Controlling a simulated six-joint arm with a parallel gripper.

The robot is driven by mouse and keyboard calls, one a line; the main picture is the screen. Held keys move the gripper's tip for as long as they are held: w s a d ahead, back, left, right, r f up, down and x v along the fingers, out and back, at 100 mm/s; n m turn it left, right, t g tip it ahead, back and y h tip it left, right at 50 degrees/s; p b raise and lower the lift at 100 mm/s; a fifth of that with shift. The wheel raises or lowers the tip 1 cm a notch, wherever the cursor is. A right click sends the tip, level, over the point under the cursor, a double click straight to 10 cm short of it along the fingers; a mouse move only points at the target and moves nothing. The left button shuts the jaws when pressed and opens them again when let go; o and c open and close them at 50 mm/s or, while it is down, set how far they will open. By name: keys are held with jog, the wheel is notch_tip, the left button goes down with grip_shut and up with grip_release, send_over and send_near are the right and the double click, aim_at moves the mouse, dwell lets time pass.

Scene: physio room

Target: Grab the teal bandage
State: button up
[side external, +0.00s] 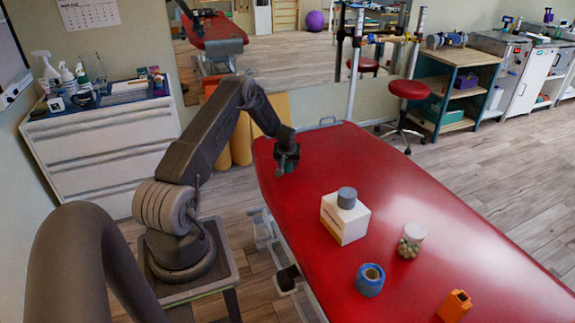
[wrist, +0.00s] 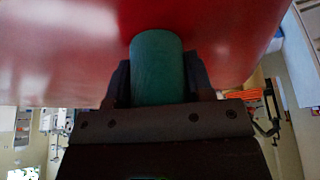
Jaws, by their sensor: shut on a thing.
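The teal bandage (wrist: 157,70) is a green-teal roll, seen close up between the two dark fingers of my gripper (wrist: 158,82) in the wrist view. My gripper is shut on it, with a finger against each side. In the side external view my gripper (side external: 287,163) is at the far left part of the red treatment table (side external: 480,235), pointing down. The teal bandage (side external: 291,160) shows only as a small dark teal patch there, mostly hidden by the fingers. I cannot tell whether it touches the table.
The table is bare between my gripper and the box.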

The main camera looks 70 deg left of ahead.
jog(key=c, duration=0.3)
jog(key=shift+r, duration=0.5)
jog(key=r, duration=0.3)
jog(key=shift+s+a+r, duration=0.15)
jog(key=shift+s+r, duration=0.2)
jog(key=shift+r, duration=0.05)
jog(key=s+r, duration=0.2)
jog(key=s, duration=0.1)
jog(key=s+a+r, duration=0.1)
jog(key=s+r, duration=0.1)
jog(key=s, duration=0.2)
jog(key=s+a+r, duration=0.1)
jog(key=s+r, duration=0.1)
jog(key=s, duration=0.1)
jog(key=shift+s+a+r, duration=0.1)
jog(key=shift+s+r, duration=0.05)
jog(key=shift+s, duration=0.25)
